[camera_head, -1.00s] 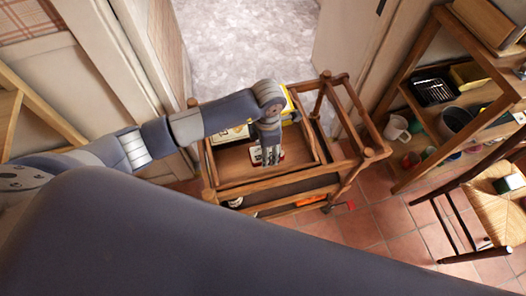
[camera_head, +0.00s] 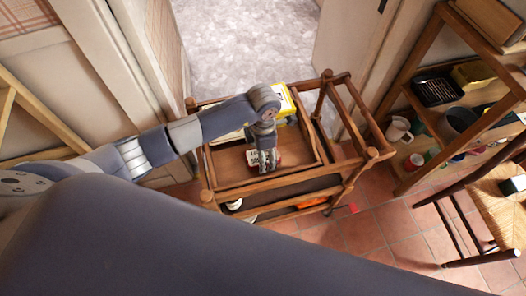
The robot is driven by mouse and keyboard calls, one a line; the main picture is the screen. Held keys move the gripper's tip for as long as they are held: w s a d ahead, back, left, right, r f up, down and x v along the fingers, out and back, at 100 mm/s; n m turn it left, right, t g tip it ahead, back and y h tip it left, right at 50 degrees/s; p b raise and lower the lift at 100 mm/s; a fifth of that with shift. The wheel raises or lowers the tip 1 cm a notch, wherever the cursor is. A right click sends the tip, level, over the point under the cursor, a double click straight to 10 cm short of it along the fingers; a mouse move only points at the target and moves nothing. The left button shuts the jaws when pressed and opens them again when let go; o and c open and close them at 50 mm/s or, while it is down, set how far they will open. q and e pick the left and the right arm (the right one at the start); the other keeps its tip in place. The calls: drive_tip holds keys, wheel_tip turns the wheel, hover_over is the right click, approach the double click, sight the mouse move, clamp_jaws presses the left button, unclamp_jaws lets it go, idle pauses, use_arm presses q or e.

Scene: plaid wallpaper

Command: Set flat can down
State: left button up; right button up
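A flat can (camera_head: 253,158), with a white label and some red, is at the wooden tray (camera_head: 228,168) on top of the cart. My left gripper (camera_head: 265,164) points down over the can and covers part of it. Its fingers are small and overlap the can, so I cannot tell whether they are shut on it. I also cannot tell whether the can touches the tray floor. My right gripper is out of view.
A yellow box (camera_head: 287,103) stands at the tray's back, partly behind my arm. Raised wooden rails and corner posts (camera_head: 326,76) edge the cart. A shelf unit (camera_head: 425,128) and a woven chair (camera_head: 500,211) stand at the right. Bare tray shows left of the can.

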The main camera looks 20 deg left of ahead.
use_arm(q)
drive_tip(key=shift+r, duration=0.1)
drive_tip(key=shift+r, duration=0.25)
wheel_tip(320, 180, up, 12)
drive_tip(key=shift+f, duration=0.15)
idle(0.3)
idle(0.3)
